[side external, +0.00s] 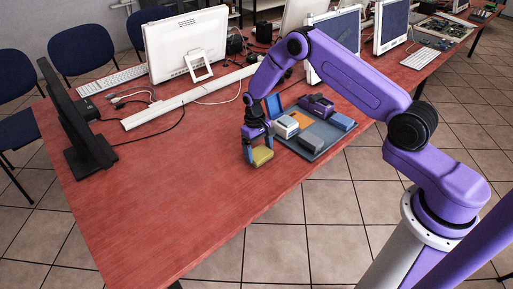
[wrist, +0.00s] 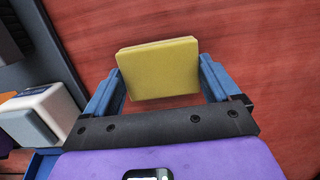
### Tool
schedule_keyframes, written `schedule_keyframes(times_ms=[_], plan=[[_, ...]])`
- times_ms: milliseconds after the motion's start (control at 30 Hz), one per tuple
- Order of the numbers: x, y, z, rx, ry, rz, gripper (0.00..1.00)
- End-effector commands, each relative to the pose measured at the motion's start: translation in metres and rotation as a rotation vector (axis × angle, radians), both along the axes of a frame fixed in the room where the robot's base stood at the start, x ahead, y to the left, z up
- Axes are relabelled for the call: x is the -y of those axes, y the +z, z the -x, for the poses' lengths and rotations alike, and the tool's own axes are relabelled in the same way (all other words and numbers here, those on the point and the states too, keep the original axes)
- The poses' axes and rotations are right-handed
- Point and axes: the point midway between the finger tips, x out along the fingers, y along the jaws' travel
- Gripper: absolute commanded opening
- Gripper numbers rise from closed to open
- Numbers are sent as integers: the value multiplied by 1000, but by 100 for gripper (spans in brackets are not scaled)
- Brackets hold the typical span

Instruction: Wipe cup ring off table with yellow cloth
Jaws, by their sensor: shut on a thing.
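The yellow cloth (side external: 262,157) looks like a thick folded pad. My gripper (side external: 257,152) is shut on it, low over the red table (side external: 180,200), just left of the grey tray. In the wrist view the cloth (wrist: 158,72) sits between the two blue fingers of my gripper (wrist: 160,88), with red table top (wrist: 240,50) behind it. I cannot tell whether the cloth touches the table. I cannot make out a cup ring in either view; it may be hidden under the cloth or arm.
The grey tray (side external: 328,137) holds a white box (side external: 285,126), a purple object (side external: 317,104) and other items, close to my gripper. A black monitor (side external: 78,120), a white monitor (side external: 188,45) and cables stand farther back. The front left of the table is clear.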

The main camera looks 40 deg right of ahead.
Motion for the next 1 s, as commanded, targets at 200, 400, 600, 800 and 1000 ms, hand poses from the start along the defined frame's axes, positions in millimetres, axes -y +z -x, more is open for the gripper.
schedule_keyframes(times_ms=[200,400,600,800,1000], plan=[[0,0,21,-5,-1,0,65],[0,0,39,-5,-1,0,65],[0,0,57,-5,-1,0,65],[0,0,75,-4,-1,0,65],[0,23,76,2,-1,0,65]])
